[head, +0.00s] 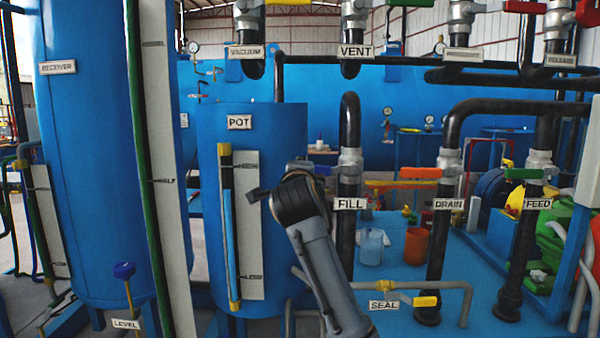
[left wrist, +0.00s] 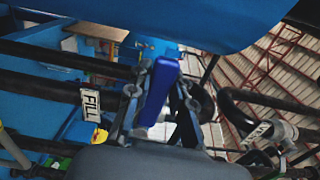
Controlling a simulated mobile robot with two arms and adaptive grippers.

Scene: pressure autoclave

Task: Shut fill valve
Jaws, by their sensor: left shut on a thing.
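The fill valve sits on a black vertical pipe; its grey body (head: 350,163) stands just above the FILL label (head: 350,203). The FILL label also shows in the left wrist view (left wrist: 91,102). A blue lever handle (left wrist: 160,92) lies between the fingers of my left gripper (left wrist: 163,80), which is shut on it. In the head view my left arm reaches up from the bottom middle to just left of the fill pipe. The wrist hides most of the fingers and the handle there. My right gripper is in neither view.
The blue POT tank (head: 212,180) stands close left of my arm. The yellow SEAL valve handle (head: 426,301) is low in front. Black pipes run overhead.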

